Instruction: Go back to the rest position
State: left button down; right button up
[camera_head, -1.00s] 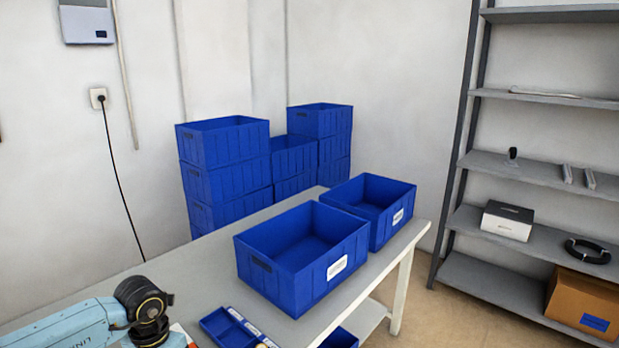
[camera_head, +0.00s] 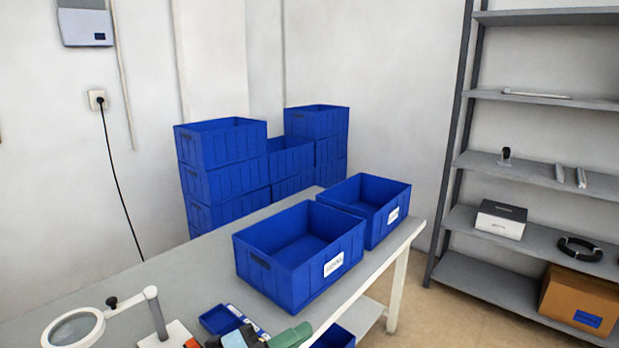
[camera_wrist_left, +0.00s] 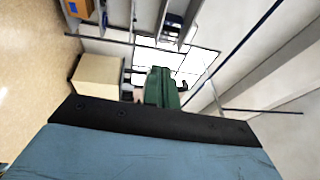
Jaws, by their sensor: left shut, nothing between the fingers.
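My left gripper (camera_head: 290,335) shows at the bottom edge of the head view, with green fingers. In the left wrist view its green fingers (camera_wrist_left: 160,88) are together and empty. In the head view the gripper appears in front of the table's near edge, by a small blue tray (camera_head: 220,319); I cannot tell its height. My right gripper is out of view.
Two open blue bins (camera_head: 298,262) (camera_head: 376,207) stand on the grey table (camera_head: 190,277). A magnifier lamp (camera_head: 75,329) stands at the near left. Stacked blue bins (camera_head: 222,183) are behind. A shelf rack (camera_head: 490,284) stands right, with clear floor before it.

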pick_arm(q)
jog(key=a+f+n+t+y, duration=0.2)
jog(key=a+n+t+y, duration=0.6)
jog(key=a+n+y, duration=0.85)
jog(key=s+a+f+n+g+y, duration=0.1)
jog(key=s+a+f+n+g, duration=0.2)
jog(key=s+f+n+g, duration=0.5)
jog(key=s+f+n+g+h, duration=0.1)
jog(key=s+f+g, duration=0.25)
jog(key=s, duration=0.45)
jog(key=s+f+n+g, duration=0.2)
jog(key=s+f+g, duration=0.1)
jog(key=s+f, duration=0.3)
notch_tip(320, 180, down, 21)
jog(key=s+g, duration=0.1)
jog(key=s, duration=0.1)
jog(key=s+a+f+g, duration=0.1)
jog(key=s+a+f, duration=0.2)
jog(key=s+f, duration=1.4)
jog(key=shift+s+a+g, duration=0.15)
jog(key=shift+a+g, duration=0.05)
jog(key=shift+g, duration=0.15)
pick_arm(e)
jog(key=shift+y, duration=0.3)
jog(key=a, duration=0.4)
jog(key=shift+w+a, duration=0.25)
pick_arm(q)
jog(key=shift+m, duration=0.25)
